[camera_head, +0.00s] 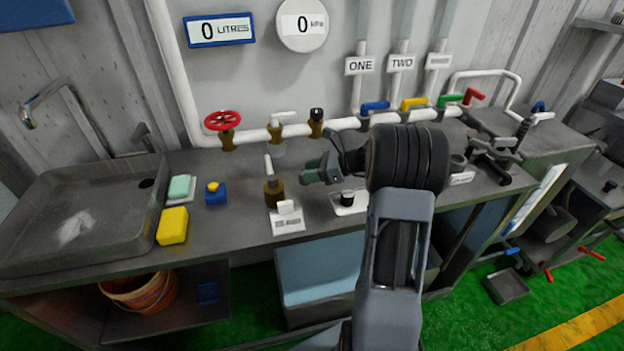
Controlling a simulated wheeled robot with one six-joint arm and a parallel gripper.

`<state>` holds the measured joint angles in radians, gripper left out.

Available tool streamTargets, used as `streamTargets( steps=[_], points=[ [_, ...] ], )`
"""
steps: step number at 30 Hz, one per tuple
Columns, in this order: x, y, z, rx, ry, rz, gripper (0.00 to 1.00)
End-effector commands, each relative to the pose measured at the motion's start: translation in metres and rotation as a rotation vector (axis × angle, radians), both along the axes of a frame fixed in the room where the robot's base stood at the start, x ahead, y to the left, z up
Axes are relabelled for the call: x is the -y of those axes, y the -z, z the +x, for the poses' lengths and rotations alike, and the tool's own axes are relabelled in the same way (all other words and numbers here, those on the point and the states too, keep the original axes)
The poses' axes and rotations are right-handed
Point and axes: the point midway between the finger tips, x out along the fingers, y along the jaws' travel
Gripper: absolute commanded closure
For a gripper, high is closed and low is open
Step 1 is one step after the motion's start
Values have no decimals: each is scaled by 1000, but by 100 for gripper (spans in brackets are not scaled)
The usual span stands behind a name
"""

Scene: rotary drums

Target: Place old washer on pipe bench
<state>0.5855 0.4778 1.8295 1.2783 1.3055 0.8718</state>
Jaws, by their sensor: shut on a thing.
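My gripper (322,170) is above the middle of the grey pipe bench (235,230), in front of the pipe run. My own arm comes up from the bottom and hides part of the bench to its right. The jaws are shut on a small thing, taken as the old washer. It is too small and too dark to make out between the fingers. A black fitting on a white plate (349,205) is on the bench just below and right of my gripper. A brass tap body (273,190) stands to its left.
White pipe with a red wheel valve (222,120) and coloured levers runs behind. A sink (80,215), yellow sponge (173,226), green soap (180,187) and blue-yellow item (215,193) are left. A vice (497,150) is right. Bare bench lies front left of centre.

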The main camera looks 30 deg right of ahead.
Motion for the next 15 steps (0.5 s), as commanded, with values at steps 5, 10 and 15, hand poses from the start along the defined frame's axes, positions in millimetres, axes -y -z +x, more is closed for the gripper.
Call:
streamTargets(
  steps=[5, 10, 15],
  points=[
    [0, 25, 0, -4, 0, 2, 85],
    [0, 30, 0, 0, 0, 0, 85],
    [0, 31, 0, 0, 0, 0, 85]
  ],
)
